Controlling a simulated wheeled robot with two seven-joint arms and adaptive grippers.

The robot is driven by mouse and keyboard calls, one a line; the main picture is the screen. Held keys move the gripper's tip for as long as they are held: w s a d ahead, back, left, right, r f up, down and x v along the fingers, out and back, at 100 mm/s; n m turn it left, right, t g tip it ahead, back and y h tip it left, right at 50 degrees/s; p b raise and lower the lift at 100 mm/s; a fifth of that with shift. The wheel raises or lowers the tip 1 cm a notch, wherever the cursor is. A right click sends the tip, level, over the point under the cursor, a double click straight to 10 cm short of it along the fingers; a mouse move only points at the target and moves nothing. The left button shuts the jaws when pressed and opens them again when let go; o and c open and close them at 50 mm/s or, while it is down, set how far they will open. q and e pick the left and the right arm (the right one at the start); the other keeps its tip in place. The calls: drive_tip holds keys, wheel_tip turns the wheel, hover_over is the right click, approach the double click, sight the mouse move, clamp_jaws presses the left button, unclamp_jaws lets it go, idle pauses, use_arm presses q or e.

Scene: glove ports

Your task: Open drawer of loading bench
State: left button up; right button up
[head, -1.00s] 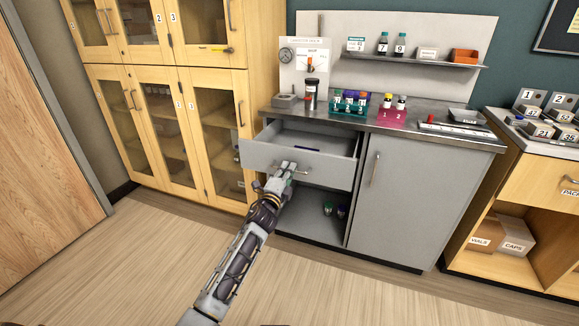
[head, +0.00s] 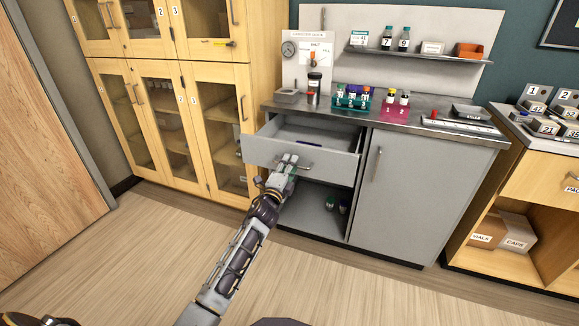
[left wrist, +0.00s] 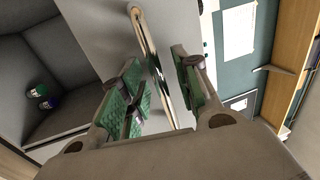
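The loading bench (head: 408,200) is grey with a metal top. Its drawer (head: 262,151) at the upper left is pulled out, and its inside shows, with a small dark blue item lying in it. The drawer handle (head: 303,168) is a metal bar on the front. My left gripper (head: 287,161) is at this handle. In the left wrist view, the handle bar (left wrist: 143,28) runs between the two green-padded fingers (left wrist: 160,88). The fingers are apart, with gaps showing beside the bar. My right gripper is not in view.
Below the drawer is an open compartment (head: 305,213) with small bottles. A closed grey door (head: 408,190) is to its right. Tube racks (head: 351,102) and a scale stand on the bench top. Wooden cabinets (head: 160,130) stand at the left. The floor in front is clear.

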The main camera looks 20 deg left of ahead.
use_arm(q)
drive_tip(key=shift+s, duration=0.1)
drive_tip(key=s+f, duration=0.2)
drive_tip(key=s, duration=0.9)
drive_tip(key=shift+s+a+f, duration=0.15)
drive_tip(key=shift+s+a, duration=0.1)
drive_tip(key=shift+s, duration=0.05)
idle(0.3)
idle(0.6)
